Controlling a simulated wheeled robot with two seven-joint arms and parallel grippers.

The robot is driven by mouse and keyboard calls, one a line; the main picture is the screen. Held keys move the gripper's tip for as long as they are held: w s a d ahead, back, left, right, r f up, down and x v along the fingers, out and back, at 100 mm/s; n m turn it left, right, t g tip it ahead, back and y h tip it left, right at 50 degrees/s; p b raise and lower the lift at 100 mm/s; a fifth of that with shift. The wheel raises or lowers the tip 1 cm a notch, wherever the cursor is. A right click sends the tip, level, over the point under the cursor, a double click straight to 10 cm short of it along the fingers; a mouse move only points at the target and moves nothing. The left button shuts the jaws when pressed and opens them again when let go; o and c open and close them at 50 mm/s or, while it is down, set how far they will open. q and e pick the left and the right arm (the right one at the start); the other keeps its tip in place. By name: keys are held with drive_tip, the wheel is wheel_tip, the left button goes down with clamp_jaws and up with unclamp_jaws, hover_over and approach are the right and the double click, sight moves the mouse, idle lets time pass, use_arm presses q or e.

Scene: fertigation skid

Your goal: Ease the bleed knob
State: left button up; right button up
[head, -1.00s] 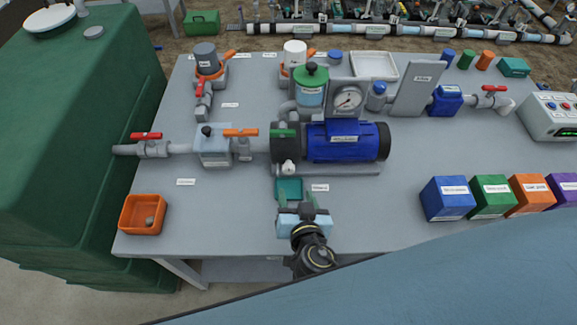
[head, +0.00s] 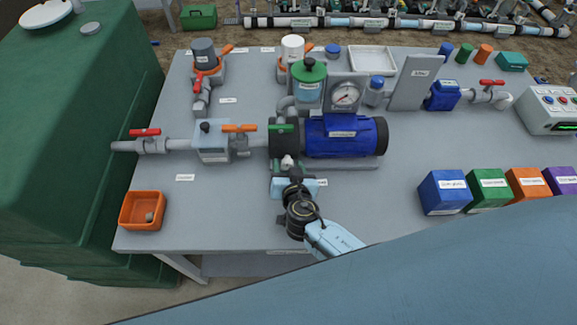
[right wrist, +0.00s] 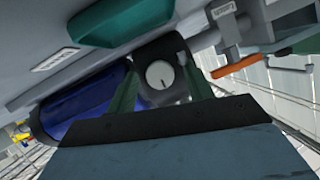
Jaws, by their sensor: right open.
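The pump (head: 284,146) has a dark grey head with a green lever on top, joined to a blue motor (head: 345,138). A small pale knob (head: 288,161) stands out low on the front of the pump head; I take it for the bleed knob. In the right wrist view the round grey knob (right wrist: 159,75), with a dark slot mark, faces me. My right gripper (head: 289,172) is open just in front of it. In the right wrist view its two fingers (right wrist: 160,88) stand on either side of the knob; contact cannot be told. My left gripper is out of view.
A green tray (right wrist: 120,22) lies on the bench by the gripper, mostly hidden in the head view. An orange-handled valve (head: 240,128) and a pressure gauge (head: 345,94) are close by. An orange bin (head: 142,211) stands left; labelled boxes (head: 444,192) stand right.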

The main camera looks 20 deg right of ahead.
drive_tip(key=c, duration=1)
drive_tip(key=n+h+b, duration=0.1)
drive_tip(key=n+b, duration=0.1)
drive_tip(key=shift+a+f+n+g+h+b, duration=0.1)
drive_tip(key=shift+a+n+g+h+b, duration=0.05)
drive_tip(key=shift+n+g+h+b, duration=0.2)
drive_tip(key=n+h+b, duration=0.2)
drive_tip(key=shift+w+a+n+b, duration=0.1)
drive_tip(key=shift+n+b, duration=0.15)
drive_tip(key=shift+b, duration=0.1)
drive_tip(key=shift+a+n+h+b, duration=0.1)
drive_tip(key=shift+n+h+b, duration=0.75)
drive_tip(key=shift+n+b, duration=0.4)
drive_tip(key=shift+n+h+b, duration=0.8)
drive_tip(key=shift+n+b, duration=0.1)
drive_tip(key=shift+n, duration=0.15)
drive_tip(key=shift+a, duration=0.1)
